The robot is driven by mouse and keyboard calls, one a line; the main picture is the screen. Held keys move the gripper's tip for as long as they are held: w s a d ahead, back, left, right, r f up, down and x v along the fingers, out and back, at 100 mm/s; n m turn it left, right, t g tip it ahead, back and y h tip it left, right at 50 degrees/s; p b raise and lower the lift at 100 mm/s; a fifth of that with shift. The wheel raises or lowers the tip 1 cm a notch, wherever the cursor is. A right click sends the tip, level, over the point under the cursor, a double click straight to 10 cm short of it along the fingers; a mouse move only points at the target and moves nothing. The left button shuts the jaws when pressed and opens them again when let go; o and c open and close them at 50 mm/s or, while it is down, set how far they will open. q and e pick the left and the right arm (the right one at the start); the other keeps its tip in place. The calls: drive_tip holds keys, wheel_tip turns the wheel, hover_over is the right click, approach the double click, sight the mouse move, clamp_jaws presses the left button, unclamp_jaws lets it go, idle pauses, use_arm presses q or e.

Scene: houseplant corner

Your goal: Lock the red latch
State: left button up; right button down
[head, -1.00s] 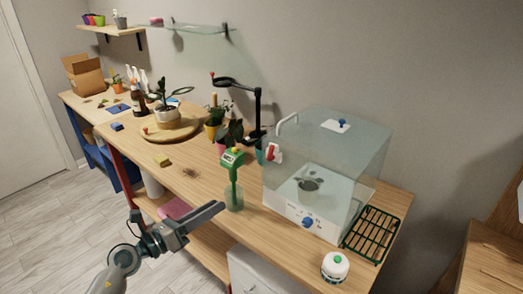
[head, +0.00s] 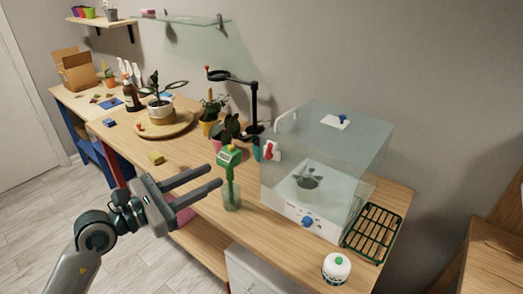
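The red latch (head: 269,151) sits on a white mount at the upper left side of the clear box (head: 345,160), a see-through case with a white base on the wooden bench. Its exact position, locked or not, is too small to tell. My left gripper (head: 215,178) is open and empty, its two dark fingers apart and pointing right. It appears in front of the bench edge, left of and below the latch, and apart from it. My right gripper is not in view.
A white bottle (head: 336,268) and a green rack (head: 373,233) are at the right. Potted plants, a round wooden board (head: 185,126) and a black stand (head: 254,100) are behind.

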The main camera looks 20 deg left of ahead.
sight(268, 148)
use_arm(q)
drive_tip(key=shift+p+x, duration=3.1)
drive_tip(key=shift+x, duration=5.4)
drive_tip(key=shift+s+d, duration=0.1)
clamp_jaws()
